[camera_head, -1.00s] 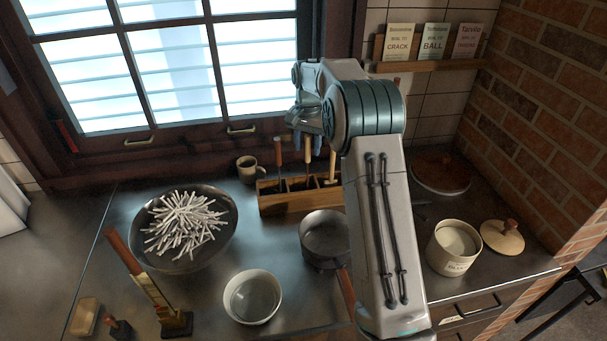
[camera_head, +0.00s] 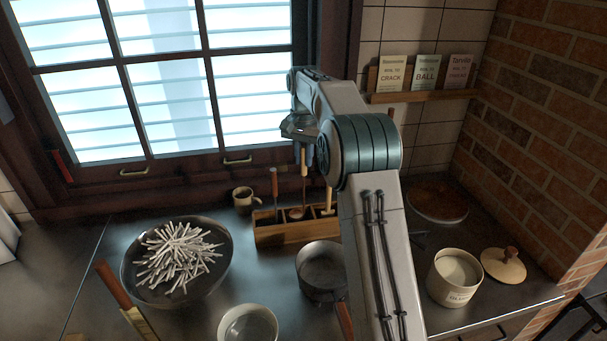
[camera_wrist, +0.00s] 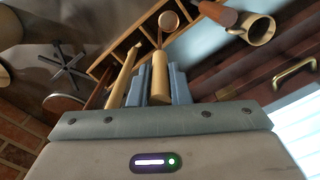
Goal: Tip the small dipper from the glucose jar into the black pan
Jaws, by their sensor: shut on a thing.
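My gripper (camera_head: 301,138) is high in front of the window, above the wooden rack (camera_head: 270,236). It is shut on the wooden handle of a small dipper (camera_head: 304,165), which hangs down with its round end just at the rack's top. In the wrist view, the dipper's handle (camera_wrist: 160,78) sits between the blue fingers (camera_wrist: 160,88), with the round end beyond it. The cream glucose jar (camera_head: 443,288) stands open at the right, with pale contents. The small black pan (camera_head: 312,285) stands between rack and jar, partly hidden by my arm.
Two other handled tools (camera_head: 274,186) (camera_head: 329,196) stand in the rack. A mug (camera_head: 242,198) is behind it. A wide bowl of white sticks (camera_head: 217,275) and a white bowl (camera_head: 228,318) are left. The jar's lid (camera_head: 503,266) lies right of the jar.

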